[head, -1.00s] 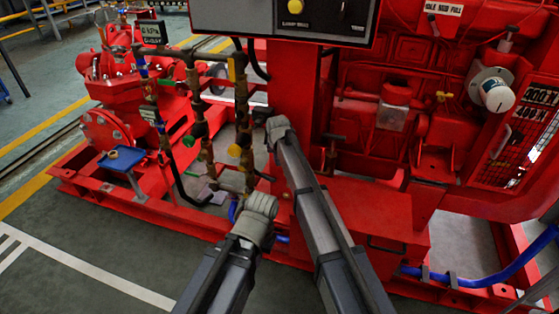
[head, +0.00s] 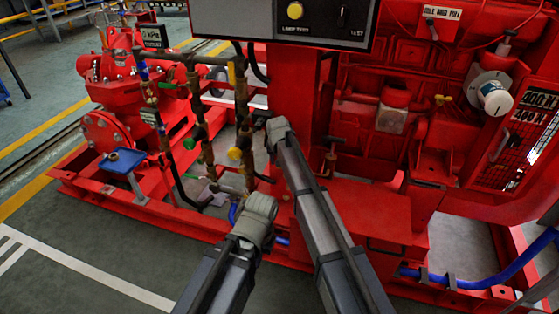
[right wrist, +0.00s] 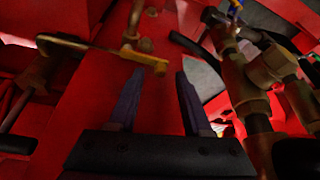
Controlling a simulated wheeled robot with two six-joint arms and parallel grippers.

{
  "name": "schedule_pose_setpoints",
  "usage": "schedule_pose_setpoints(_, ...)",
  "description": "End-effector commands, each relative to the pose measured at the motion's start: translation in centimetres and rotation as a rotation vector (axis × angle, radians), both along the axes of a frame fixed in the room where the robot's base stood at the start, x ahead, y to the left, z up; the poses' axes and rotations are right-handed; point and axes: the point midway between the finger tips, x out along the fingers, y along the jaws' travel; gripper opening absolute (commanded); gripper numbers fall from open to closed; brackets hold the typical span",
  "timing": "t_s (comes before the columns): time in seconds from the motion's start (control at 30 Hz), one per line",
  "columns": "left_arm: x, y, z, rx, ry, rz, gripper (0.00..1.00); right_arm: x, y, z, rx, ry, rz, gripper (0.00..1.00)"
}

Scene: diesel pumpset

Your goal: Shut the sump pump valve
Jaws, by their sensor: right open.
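In the right wrist view a brass-yellow lever (right wrist: 105,50) runs from the left to a squared end just ahead of my right gripper (right wrist: 155,75). The gripper is open, and nothing shows between its fingers. In the head view brass pipes (head: 207,150) carry valves with a yellow handle (head: 233,72), a yellow knob (head: 235,153) and a green knob (head: 190,143). No label shows which is the sump pump valve. My right arm reaches to the right of these pipes, and its fingers are hidden there. My left arm ends below them; its fingers cannot be made out.
A red column and control box (head: 285,20) stand behind my right arm. Brass fittings (right wrist: 250,85) lie close on the right in the right wrist view. The red engine (head: 390,110) fills the right side. Grey floor (head: 70,265) is clear at front left.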

Motion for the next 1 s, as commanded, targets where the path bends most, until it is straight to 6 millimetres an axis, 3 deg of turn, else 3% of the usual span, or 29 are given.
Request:
schedule_pose_setpoints(0.43, 0.0, 0.0, 5.8, 0.001, 0.001, 0.007, 0.0, -2.3, 0.1, 5.8, 0.0, 0.0, 0.0, 0.49)
schedule_pose_setpoints(1.0, -0.1, 0.0, 6.2, -0.002, 0.002, 0.008, 0.0, -2.6, 0.2, 6.2, 0.0, 0.0, 0.0, 0.49)
